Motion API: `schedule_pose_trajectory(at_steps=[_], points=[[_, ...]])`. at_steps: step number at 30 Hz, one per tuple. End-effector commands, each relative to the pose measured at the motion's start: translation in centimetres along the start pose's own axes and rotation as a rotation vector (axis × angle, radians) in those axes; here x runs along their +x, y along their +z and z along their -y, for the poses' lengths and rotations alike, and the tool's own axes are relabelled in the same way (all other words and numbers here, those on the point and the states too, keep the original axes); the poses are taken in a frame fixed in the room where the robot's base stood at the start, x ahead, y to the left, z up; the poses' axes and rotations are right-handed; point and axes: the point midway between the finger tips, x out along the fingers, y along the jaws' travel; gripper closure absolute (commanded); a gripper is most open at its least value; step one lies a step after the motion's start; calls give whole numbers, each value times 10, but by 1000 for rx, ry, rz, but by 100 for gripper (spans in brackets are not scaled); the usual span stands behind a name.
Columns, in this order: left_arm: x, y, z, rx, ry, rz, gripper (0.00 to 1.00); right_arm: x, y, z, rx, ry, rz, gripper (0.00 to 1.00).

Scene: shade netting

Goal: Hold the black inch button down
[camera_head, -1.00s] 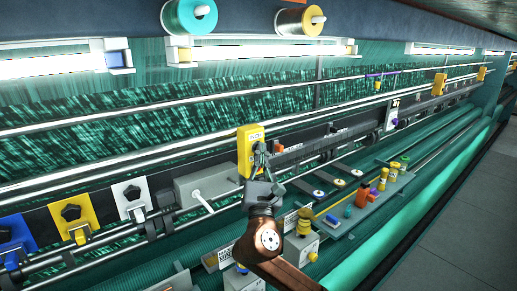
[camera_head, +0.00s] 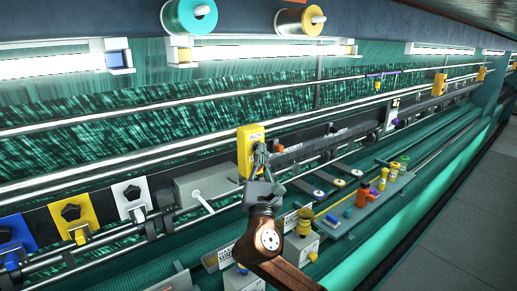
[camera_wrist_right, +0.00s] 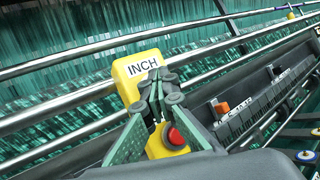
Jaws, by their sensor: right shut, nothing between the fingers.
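The yellow control box (camera_head: 245,143) with an INCH label hangs on the front of the loom, left of the middle in the head view. In the right wrist view the box (camera_wrist_right: 128,84) shows its INCH label above my fingertips and a red button (camera_wrist_right: 175,137) lower down. My right gripper (camera_head: 261,150) is shut and empty, its tips at the face of the box just under the label. The right wrist view shows the closed fingers (camera_wrist_right: 158,80) there too. The black inch button is hidden behind the fingertips, so contact with it cannot be seen. My left gripper is out of view.
Long metal rails (camera_head: 130,162) run across the loom around the box. A grey box with a white lever (camera_head: 200,199) is close on the left. Small coloured bottles (camera_head: 382,180) stand on a shelf to the right. Grey floor (camera_head: 470,220) is clear at far right.

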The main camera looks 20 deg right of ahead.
Motion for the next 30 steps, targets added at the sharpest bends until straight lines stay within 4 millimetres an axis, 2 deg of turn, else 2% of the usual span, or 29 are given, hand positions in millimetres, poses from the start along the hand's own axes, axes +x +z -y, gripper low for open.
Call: schedule_pose_trajectory(at_steps=[21, 30], points=[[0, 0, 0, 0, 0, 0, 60, 0, 0, 0, 0, 1, -1, 100], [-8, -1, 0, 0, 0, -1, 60, -8, 7, 6, 0, 1, -1, 100]])
